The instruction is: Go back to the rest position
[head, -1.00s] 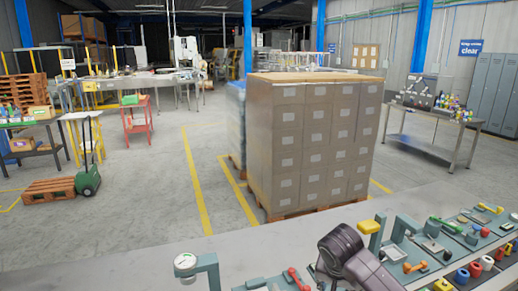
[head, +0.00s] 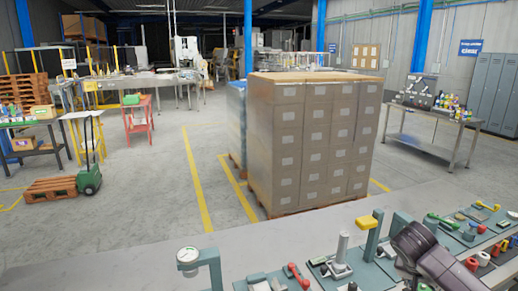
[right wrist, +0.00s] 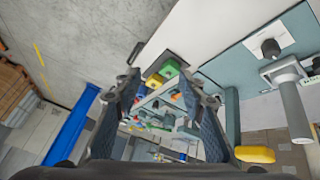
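My right gripper (right wrist: 168,84) shows in the right wrist view with its two dark fingers spread apart. Nothing is between the fingertips. Past them lie part of a bench and several small coloured parts, which look apart from the fingers. In the head view my right arm's dark purple-grey link reaches in over the bench at the bottom right. Its fingers cannot be made out there. My left gripper is in neither view.
A long bench (head: 240,250) with fixtures runs along the front. A gauge post (head: 188,256), a yellow-topped post (head: 368,222) and a grey upright cylinder (head: 342,248) stand on it. A pallet stack of cartons (head: 310,145) is behind.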

